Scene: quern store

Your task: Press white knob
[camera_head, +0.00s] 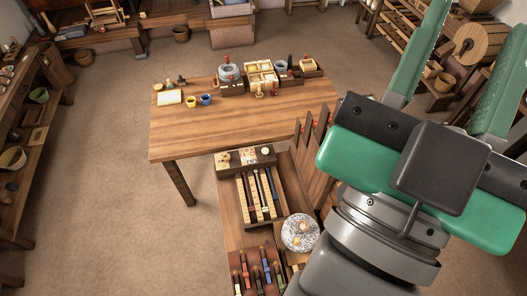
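A dark wooden control box (237,167) stands at the near edge of the long table.
Upright dark boards (316,150) stand between the control box and my gripper. A slatted tray (257,195), a speckled round stone (300,232) and coloured-handled tools (258,270) lie nearer.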

